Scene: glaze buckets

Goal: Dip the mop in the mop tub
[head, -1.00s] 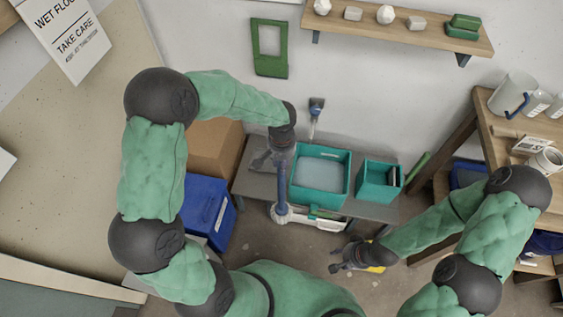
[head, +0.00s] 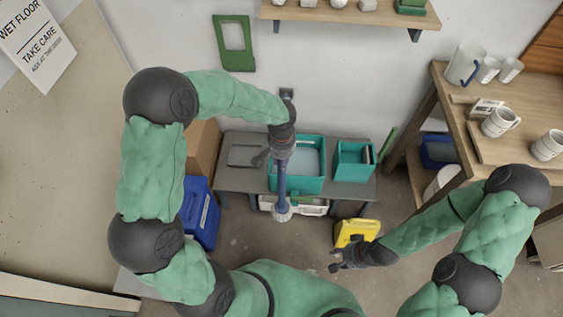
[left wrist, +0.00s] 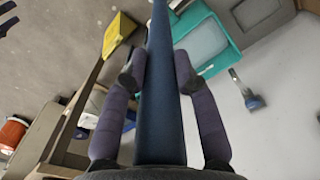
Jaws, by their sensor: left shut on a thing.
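The mop has a blue handle (head: 281,183) and a pale round head (head: 281,212), hanging upright in front of the bench. My left gripper (head: 281,150) is shut on the handle's upper part; in the left wrist view both fingers (left wrist: 160,77) flank the handle (left wrist: 160,115). The larger teal tub (head: 308,186), which holds greyish water, stands on the bench just behind the handle. The handle hides its left part. The mop head shows below the tub's front wall, outside it. My right gripper (head: 338,259) is open and empty, low over the floor.
A smaller teal bin (head: 353,174) stands right of the tub on the grey bench (head: 236,180). A white box (head: 313,207) is below. A blue bin (head: 200,212) is left, a yellow object (head: 356,231) right. A wooden table (head: 505,95) with mugs is farther right.

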